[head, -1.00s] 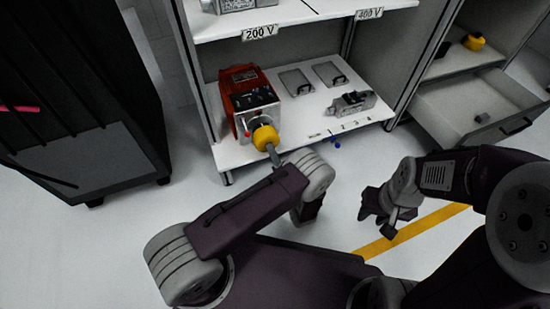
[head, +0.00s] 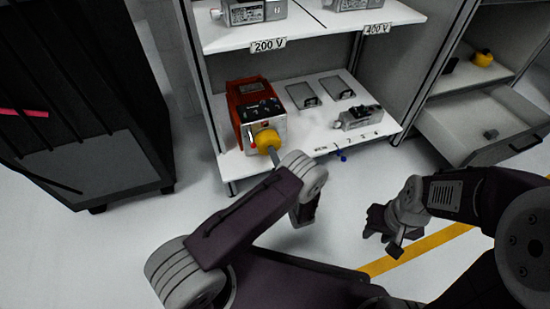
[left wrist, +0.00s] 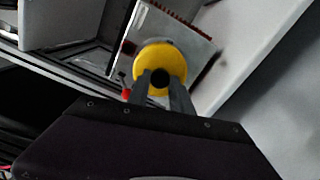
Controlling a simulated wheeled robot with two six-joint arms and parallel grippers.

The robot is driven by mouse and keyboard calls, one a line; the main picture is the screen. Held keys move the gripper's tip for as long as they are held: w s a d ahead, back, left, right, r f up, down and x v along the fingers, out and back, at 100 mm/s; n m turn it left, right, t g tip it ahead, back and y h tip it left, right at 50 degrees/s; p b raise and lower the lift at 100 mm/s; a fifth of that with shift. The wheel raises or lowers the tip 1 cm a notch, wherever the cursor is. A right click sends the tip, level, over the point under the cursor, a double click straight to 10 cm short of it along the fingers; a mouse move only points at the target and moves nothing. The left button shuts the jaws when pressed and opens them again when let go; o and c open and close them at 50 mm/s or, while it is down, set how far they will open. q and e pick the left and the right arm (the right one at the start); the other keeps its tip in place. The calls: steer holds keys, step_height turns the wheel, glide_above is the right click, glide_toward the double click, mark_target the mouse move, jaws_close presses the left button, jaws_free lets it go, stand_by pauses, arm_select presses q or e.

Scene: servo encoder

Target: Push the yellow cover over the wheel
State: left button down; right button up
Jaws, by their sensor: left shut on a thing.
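The yellow cover (head: 267,140) is at the front face of a silver and red device (head: 256,108) on the lower shelf. In the left wrist view the round cover (left wrist: 161,62) sits between my left fingertips, in front of the device's metal face (left wrist: 185,38). My left gripper (head: 272,151) is shut on the cover. The wheel is hidden, and I cannot tell how far the cover is over it. My right gripper (head: 380,230) hangs empty above the floor; its finger opening is unclear.
The lower shelf (head: 310,128) also holds two flat plates with handles (head: 303,95) and a small grey device (head: 358,117). An upper shelf (head: 315,30) hangs above. A dark cabinet (head: 80,110) stands at left. An open drawer (head: 480,120) and another yellow item (head: 482,59) are at right.

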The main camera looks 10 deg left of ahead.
stand_by(0.3)
arm_select(q)
steer(key=c, duration=1.1)
jaws_free()
steer(key=shift+o, duration=0.2)
steer(key=o, duration=0.4)
steer(key=shift+s+d, duration=0.1)
steer(key=shift+s, duration=0.05)
steer(key=shift+p+v, duration=0.55)
steer(key=shift+v, duration=0.65)
steer(key=shift+s+d, duration=0.1)
